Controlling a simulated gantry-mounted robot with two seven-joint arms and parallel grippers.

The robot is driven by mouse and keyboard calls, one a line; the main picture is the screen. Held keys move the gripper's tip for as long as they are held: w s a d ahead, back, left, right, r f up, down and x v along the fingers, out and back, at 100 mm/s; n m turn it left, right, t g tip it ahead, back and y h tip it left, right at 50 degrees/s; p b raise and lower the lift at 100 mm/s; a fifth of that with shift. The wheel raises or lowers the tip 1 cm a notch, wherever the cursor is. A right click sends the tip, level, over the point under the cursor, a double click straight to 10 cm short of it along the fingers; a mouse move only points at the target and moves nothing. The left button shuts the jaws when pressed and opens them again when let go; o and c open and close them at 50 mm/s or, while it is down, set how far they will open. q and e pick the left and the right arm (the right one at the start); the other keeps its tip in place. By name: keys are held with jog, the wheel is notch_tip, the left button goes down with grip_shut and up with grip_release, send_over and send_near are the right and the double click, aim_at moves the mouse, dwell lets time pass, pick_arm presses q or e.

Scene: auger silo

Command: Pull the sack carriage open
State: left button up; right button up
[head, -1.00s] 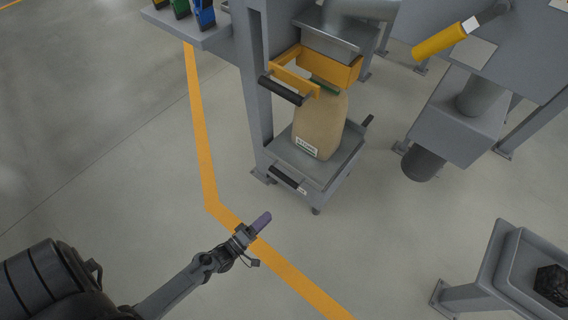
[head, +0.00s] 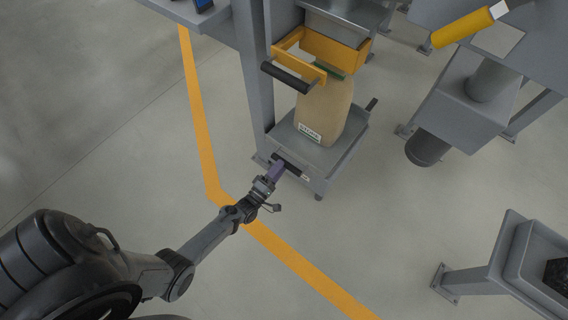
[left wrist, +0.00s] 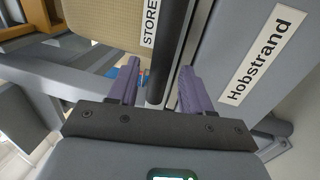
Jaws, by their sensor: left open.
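The sack carriage (head: 335,160) is a grey tray under the filling spout, with a dark handle (head: 292,168) on its near side. A tan sack (head: 325,105) with a green top and a white label stands upright on it. My left gripper (head: 277,168), with purple fingers, is at the left part of this handle. In the left wrist view the fingers (left wrist: 159,85) are apart, and the dark handle bar (left wrist: 156,84) shows between them. I cannot tell whether either finger touches it. My right gripper is not in view.
A yellow clamp frame (head: 325,48) with a black handle (head: 287,77) is above the carriage. A grey post (head: 252,75) stands close on its left. A grey machine (head: 465,105) stands on the right. The floor in front, with a yellow line (head: 290,255), is clear.

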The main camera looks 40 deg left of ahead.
pick_arm(q)
jog(key=w, duration=0.2)
jog(key=shift+w+d+r+b, duration=0.15)
jog(key=shift+w+d+b, duration=0.1)
jog(key=shift+w+b, duration=0.15)
jog(key=shift+w+a, duration=0.1)
jog(key=shift+w, duration=0.05)
jog(key=shift+a+r, duration=0.1)
grip_shut()
